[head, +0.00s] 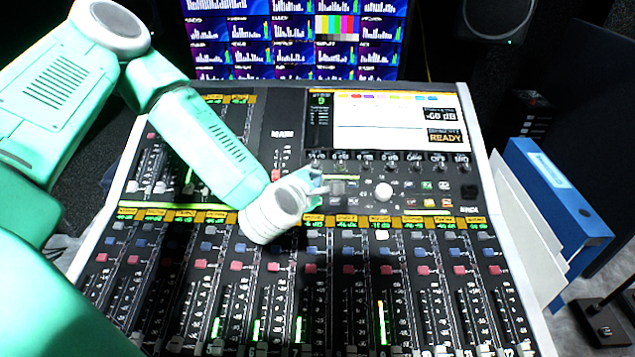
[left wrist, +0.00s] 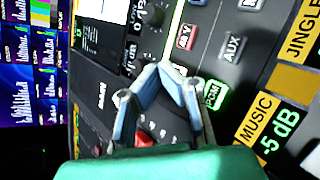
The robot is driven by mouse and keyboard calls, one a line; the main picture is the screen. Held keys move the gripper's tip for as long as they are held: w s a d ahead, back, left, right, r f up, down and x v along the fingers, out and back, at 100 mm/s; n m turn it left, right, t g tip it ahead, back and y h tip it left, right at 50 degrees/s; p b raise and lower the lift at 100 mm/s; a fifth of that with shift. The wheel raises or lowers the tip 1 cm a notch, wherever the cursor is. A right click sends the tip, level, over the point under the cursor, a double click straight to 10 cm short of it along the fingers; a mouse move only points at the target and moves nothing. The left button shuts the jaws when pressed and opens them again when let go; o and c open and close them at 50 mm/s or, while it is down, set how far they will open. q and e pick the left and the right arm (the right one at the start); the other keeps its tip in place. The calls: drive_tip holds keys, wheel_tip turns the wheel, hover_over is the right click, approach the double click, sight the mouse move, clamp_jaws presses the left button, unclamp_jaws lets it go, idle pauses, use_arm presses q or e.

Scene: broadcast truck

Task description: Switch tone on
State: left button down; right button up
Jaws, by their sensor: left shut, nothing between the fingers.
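The mixing console (head: 270,150) fills the middle of the head view. My left gripper (head: 322,186) is over the console, just below its display (head: 385,122). In the left wrist view the two blue fingers of this gripper (left wrist: 158,72) meet at their tips, shut and empty, close over the panel. I cannot tell whether they touch it. Near them are a red-lit button (left wrist: 187,37), a grey AUX button (left wrist: 233,47) and a green-lit button (left wrist: 212,95). No legible tone label shows. My right gripper is not in view.
A bank of monitors (head: 290,40) stands behind the console. Blue binder (head: 562,190) and white papers stand at its right edge. A speaker (head: 497,15) is at the top right. Fader strips with red and blue buttons cover the front of the console.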

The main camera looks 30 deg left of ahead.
use_arm(q)
drive_tip(key=shift+s+d+r+p, duration=0.25)
drive_tip(key=shift+d+r+p, duration=0.1)
drive_tip(key=shift+r, duration=0.3)
drive_tip(key=shift+s+d+r+p, duration=0.15)
drive_tip(key=shift+s+r+p, duration=0.1)
drive_tip(key=shift+r+p, duration=0.45)
drive_tip(key=shift+s+d+r+p, duration=0.15)
drive_tip(key=shift+s+r+p, duration=0.25)
drive_tip(key=shift+r, duration=0.45)
drive_tip(key=shift+s+d+r+p, duration=0.15)
drive_tip(key=shift+r+p, duration=0.5)
drive_tip(key=shift+r, duration=0.15)
drive_tip(key=shift+f, duration=0.1)
